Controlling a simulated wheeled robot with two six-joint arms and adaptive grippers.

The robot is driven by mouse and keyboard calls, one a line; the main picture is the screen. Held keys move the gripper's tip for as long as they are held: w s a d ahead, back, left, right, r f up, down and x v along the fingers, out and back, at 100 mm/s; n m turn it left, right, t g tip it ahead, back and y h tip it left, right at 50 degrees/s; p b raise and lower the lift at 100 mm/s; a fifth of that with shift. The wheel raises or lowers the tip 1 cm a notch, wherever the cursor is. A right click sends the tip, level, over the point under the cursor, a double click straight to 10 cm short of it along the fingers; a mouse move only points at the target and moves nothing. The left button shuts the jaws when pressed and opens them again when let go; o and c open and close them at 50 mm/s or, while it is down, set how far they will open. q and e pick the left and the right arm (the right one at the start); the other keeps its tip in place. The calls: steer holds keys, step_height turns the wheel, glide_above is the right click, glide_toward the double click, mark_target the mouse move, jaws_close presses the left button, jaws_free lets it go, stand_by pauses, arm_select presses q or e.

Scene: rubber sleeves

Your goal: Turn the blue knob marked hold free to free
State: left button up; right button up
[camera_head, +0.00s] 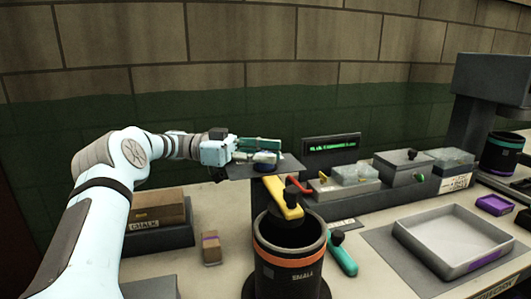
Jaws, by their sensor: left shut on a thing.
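My left arm reaches in from the left, and my left gripper (258,149) is shut on the blue knob (265,157). The knob sits on a dark flat plate (285,168) at the back middle of the bench, and the gripper's fingers partly cover it. The knob's marking cannot be read from here. My right gripper does not show.
A black canister with an orange band (290,252) stands in front of the plate, with a yellow lever (284,198) above it. A green-lit display (331,148) is behind. A chalk box (156,209) stands left and a grey tray (455,240) right.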

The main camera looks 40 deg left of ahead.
arm_select(q)
steer(key=shift+f, duration=0.1)
steer(key=o, duration=1.2)
step_height(320, 180, up, 10)
